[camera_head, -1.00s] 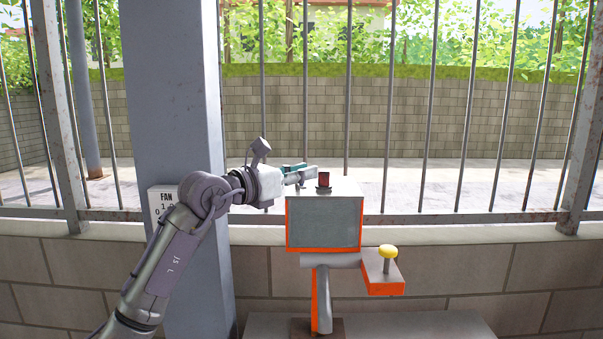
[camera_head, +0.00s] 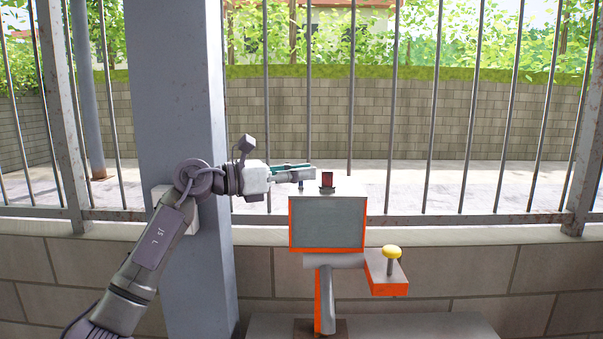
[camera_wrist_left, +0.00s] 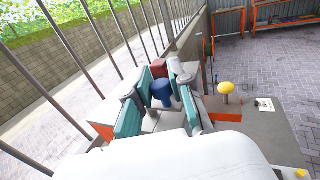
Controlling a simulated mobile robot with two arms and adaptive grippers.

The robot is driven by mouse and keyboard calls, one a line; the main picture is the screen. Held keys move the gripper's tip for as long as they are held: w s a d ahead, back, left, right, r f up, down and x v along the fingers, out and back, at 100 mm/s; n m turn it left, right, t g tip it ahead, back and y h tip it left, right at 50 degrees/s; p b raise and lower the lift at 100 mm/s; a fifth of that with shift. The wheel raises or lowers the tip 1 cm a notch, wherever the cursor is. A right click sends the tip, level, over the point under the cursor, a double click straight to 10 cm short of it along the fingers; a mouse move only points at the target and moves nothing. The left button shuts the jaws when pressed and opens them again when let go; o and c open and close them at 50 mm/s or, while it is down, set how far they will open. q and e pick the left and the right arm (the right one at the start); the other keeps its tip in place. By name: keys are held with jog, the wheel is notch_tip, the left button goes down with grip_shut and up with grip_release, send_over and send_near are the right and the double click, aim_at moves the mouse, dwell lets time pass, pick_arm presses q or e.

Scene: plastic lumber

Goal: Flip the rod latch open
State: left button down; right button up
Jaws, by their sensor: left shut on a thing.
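My left gripper (camera_head: 309,173) is over the top left of a grey box with orange edges (camera_head: 327,222). In the left wrist view its teal fingers (camera_wrist_left: 163,95) are on either side of a blue knob (camera_wrist_left: 162,92), and it is shut on this knob. The knob's lower part (camera_head: 301,184) shows just under the fingers in the head view. A dark red piece (camera_head: 327,180) stands upright on the box, just right of the fingertips and apart from them. I cannot make out a separate rod latch; the blue knob may be part of it. My right gripper is not in view.
A yellow button (camera_head: 391,251) sits on an orange-edged side shelf (camera_head: 386,285) at the box's lower right. A metal fence (camera_head: 480,215) stands behind the box, and a thick grey post (camera_head: 180,90) stands close behind my left arm.

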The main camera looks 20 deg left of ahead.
pick_arm(q)
jog(key=c, duration=1)
grip_release()
jog(key=shift+f, duration=0.1)
jog(key=shift+a, duration=0.15)
jog(key=v, duration=1.1)
jog(key=shift+s+a, duration=0.3)
